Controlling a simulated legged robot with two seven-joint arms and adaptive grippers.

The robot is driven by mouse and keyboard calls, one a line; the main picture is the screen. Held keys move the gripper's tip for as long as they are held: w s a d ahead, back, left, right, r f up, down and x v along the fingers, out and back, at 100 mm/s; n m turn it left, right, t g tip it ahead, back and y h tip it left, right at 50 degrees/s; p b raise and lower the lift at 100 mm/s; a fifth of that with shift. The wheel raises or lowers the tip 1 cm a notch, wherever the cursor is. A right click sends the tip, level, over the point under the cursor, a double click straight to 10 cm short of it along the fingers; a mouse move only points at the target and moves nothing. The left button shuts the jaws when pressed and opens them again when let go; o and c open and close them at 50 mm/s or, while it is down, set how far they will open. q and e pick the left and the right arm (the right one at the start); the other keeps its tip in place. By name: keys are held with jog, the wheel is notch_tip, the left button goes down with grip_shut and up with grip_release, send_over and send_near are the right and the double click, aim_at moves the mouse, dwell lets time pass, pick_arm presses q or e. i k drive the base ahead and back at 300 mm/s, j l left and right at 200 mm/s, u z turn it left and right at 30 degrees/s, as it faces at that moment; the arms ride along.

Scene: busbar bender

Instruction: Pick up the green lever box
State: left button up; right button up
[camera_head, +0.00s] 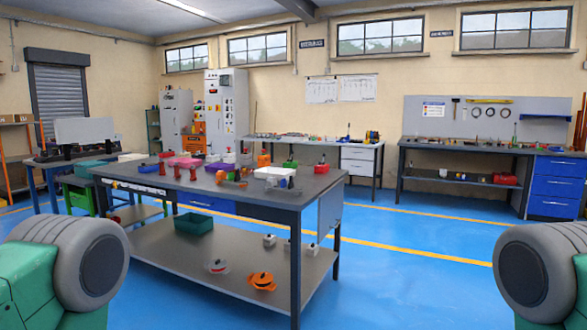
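A small green box (290,164) sits on top of the workbench (265,193), towards its far right part. It looks like the lever box, but it is too small in the view for me to make out a lever clearly. A red item (321,168) stands just right of it, an orange item (263,160) stands to its left, and a white tray (272,173) is in front of it. Neither of my grippers is in view.
The bench's lower shelf holds a dark teal bin (194,224), an orange part (262,281) and small white blocks. A pink box (185,162) and other parts crowd the top. Blue floor (400,275) is clear right of the bench. Another bench (470,147) stands along the back wall.

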aim_at(288, 164)
jog(key=i+l+z, duration=0.35)
jog(key=i, duration=0.25)
jog(key=i+z, duration=0.35)
jog(key=i, duration=0.25)
jog(key=i+l, duration=0.1)
jog(key=i, duration=0.55)
jog(key=i+l+u, duration=0.1)
jog(key=i, duration=0.55)
jog(key=i+l, duration=0.15)
jog(key=i, duration=0.5)
jog(key=i+l+u, duration=0.1)
jog(key=i+u, duration=0.3)
jog(key=i+l+u, duration=0.2)
jog(key=u, duration=0.2)
jog(key=i+l+u, duration=0.6)
jog(key=u, duration=0.2)
jog(key=i+l+u, duration=0.15)
jog(key=l+u, duration=0.25)
jog(key=l, duration=0.15)
jog(key=i+l+u, duration=0.15)
jog(key=l, duration=0.2)
jog(key=l+u, duration=0.2)
jog(key=l, duration=0.15)
jog(key=i+l+z, duration=0.35)
jog(key=l+z, duration=0.15)
jog(key=i+l+z, duration=0.95)
jog(key=i+u, duration=0.15)
jog(key=i, duration=0.25)
jog(key=i+l+u, duration=0.15)
jog(key=i, duration=0.25)
